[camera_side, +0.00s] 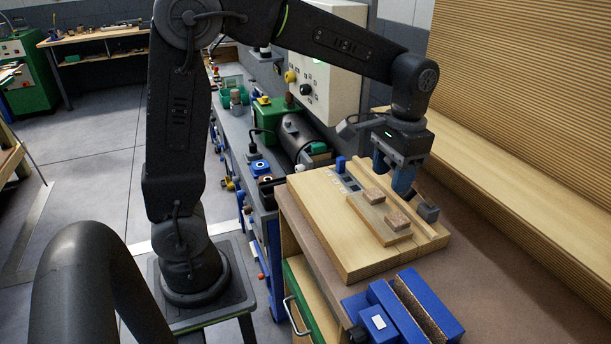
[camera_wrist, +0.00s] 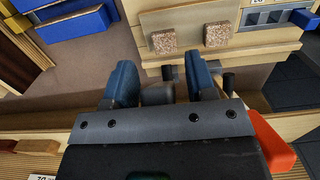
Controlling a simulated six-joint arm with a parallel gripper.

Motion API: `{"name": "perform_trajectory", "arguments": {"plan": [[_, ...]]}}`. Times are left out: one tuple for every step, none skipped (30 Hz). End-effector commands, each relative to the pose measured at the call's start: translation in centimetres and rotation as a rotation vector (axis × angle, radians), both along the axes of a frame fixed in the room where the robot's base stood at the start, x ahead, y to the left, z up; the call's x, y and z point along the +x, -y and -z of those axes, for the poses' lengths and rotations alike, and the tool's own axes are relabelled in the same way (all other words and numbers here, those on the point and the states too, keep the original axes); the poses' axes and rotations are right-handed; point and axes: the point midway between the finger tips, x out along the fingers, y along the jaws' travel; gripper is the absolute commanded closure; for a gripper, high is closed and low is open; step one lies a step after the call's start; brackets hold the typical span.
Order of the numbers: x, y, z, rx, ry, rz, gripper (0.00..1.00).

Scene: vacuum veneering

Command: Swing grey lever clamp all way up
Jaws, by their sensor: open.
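My gripper (camera_side: 392,180) points down over the far right side of the wooden work board (camera_side: 350,262). Its two blue fingers stand apart in the wrist view (camera_wrist: 160,70). The grey lever clamp (camera_side: 427,212) shows as a dark grey block with an arm at the board's right edge, just beside the fingers. In the wrist view a grey part of the clamp (camera_wrist: 158,94) lies in the gap between the fingers, with dark ends near the fingertips. I cannot tell whether the fingers touch it. The lever's exact angle is partly hidden by the gripper.
A thin wooden panel (camera_side: 368,218) on the board carries two cork blocks (camera_side: 397,221). A blue vise-like fixture (camera_side: 405,308) stands at the front. A small blue peg (camera_side: 340,164) stands at the board's back. An orange-red piece (camera_wrist: 270,140) sits close right of my gripper.

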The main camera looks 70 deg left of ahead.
Motion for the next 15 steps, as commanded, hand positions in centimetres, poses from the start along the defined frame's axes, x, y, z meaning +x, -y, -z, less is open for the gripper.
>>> {"name": "perform_trajectory", "arguments": {"plan": [[-0.4,0.0,0.3,0.000,0.026,0.000,0.49],[-0.6,0.0,0.5,0.000,0.041,0.000,0.49],[-0.9,0.0,0.7,0.000,0.063,0.000,0.49],[-0.9,0.0,0.6,0.000,0.076,0.000,0.49],[-0.7,0.0,0.0,0.000,0.078,0.000,0.49],[-0.7,0.0,-0.7,0.000,0.078,0.000,0.49],[-0.7,0.0,-1.2,0.000,0.078,0.000,0.49],[-0.7,0.0,-1.6,0.000,0.077,0.000,0.49],[-0.7,0.0,-2.3,0.000,0.076,0.000,0.49],[-0.7,0.0,-2.8,0.000,0.076,0.000,0.49],[-0.7,0.0,-3.3,0.000,0.075,0.000,0.49],[-0.6,0.0,-4.0,0.000,0.076,0.000,0.49],[-0.7,0.0,-4.5,0.000,0.075,0.000,0.49],[-0.6,0.0,-5.1,0.000,0.076,0.000,0.49],[-0.6,0.0,-5.8,0.000,0.075,0.000,0.49]]}}
